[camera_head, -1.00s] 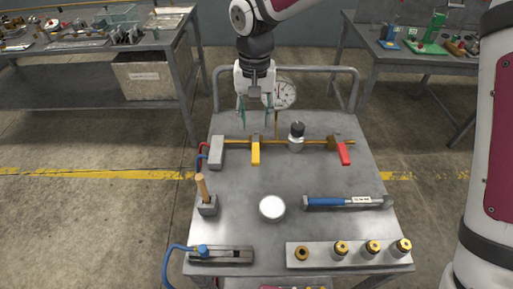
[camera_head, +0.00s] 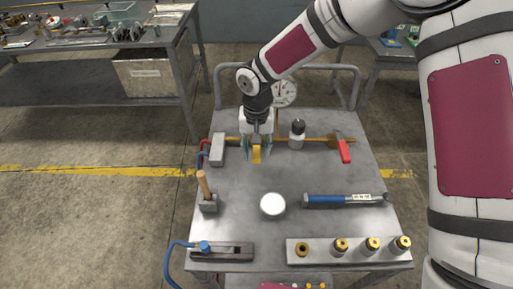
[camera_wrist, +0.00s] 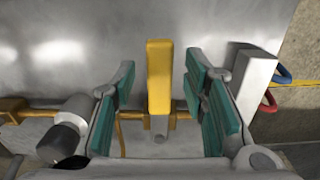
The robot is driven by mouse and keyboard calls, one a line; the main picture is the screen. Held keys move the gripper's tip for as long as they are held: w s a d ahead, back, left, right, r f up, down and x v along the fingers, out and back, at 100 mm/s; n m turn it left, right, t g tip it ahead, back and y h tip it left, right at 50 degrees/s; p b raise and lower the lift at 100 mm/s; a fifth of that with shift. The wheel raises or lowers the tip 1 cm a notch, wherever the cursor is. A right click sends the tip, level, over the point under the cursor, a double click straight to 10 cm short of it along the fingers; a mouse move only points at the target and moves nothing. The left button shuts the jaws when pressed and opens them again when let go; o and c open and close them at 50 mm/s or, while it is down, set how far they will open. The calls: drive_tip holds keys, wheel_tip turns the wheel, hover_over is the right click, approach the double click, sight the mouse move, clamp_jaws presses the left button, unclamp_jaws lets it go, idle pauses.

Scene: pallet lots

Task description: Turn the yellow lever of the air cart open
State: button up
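The yellow lever (camera_head: 257,155) of the air cart (camera_head: 240,182) points toward the front of the cart, square to the brass pipe (camera_head: 230,139). In the wrist view the yellow lever (camera_wrist: 159,78) stands between the two green finger pads. My gripper (camera_head: 257,158) is open around the lever, with a gap on each side. It also shows in the wrist view (camera_wrist: 162,110). The lever's pivot end is mostly hidden by my gripper in the head view.
On the same pipe are a black-capped fitting (camera_head: 297,134) and a red lever (camera_head: 345,151). A grey block (camera_head: 217,149) with red and blue hoses is at left, a gauge (camera_head: 285,93) behind. A white round piece (camera_head: 272,205) and a blue-handled tool (camera_head: 340,200) lie in front.

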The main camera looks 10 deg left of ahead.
clamp_jaws()
